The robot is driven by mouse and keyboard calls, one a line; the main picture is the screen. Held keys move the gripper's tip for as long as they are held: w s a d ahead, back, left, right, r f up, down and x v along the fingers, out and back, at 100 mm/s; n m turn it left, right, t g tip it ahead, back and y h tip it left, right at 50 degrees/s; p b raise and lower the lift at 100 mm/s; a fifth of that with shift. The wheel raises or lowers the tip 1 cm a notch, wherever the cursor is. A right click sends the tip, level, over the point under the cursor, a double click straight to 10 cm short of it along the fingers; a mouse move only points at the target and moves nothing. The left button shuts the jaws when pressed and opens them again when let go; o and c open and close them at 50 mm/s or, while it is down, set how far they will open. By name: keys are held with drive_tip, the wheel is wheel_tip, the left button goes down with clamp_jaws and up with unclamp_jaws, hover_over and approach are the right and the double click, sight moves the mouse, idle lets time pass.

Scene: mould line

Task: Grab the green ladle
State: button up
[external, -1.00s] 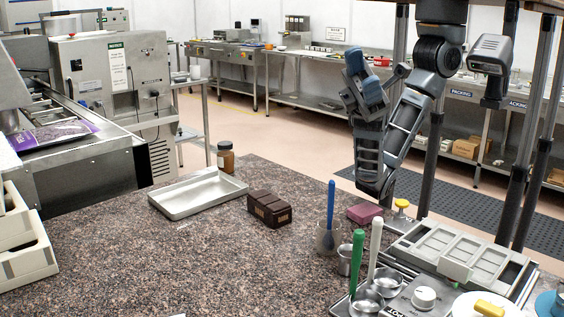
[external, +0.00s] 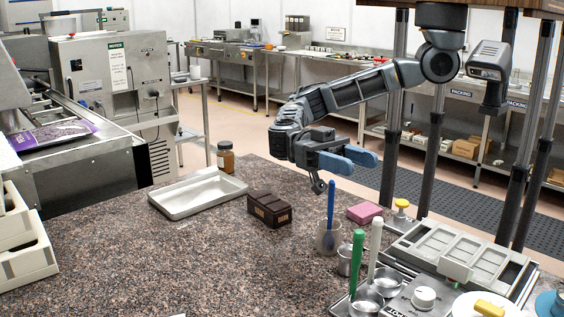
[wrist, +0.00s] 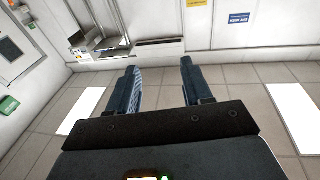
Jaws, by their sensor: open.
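The green ladle (external: 357,262) shows in the external view, its green handle standing upright and its metal bowl low beside a second ladle with a white handle (external: 375,245), at the front right of the counter. The two metal bowls sit close together, and I cannot tell exactly which rim is which. My gripper (external: 361,158) is open and empty, high above the counter, above and behind the ladles, with its blue fingers pointing right. In the wrist view the fingers (wrist: 160,80) are spread apart with only floor and wall beyond; no ladle shows there.
A blue-handled tool (external: 331,203) stands in a cup just left of the ladles. A pink block (external: 364,212), a yellow-topped knob (external: 401,204) and a metal mould tray (external: 465,250) are nearby. A dark brown block (external: 270,209) and shallow tray (external: 198,193) lie left.

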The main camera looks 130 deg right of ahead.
wheel_tip(320, 180, down, 17)
drive_tip(key=d+h, duration=0.1)
drive_tip(key=d, duration=0.1)
drive_tip(key=w+a+p, duration=0.1)
drive_tip(key=a+p, duration=0.1)
drive_tip(key=a, duration=0.5)
drive_tip(key=shift+w+a+f+n+g, duration=0.2)
drive_tip(key=shift+n+g, duration=0.1)
drive_tip(key=shift+n, duration=0.1)
drive_tip(key=shift+c, duration=0.4)
clamp_jaws()
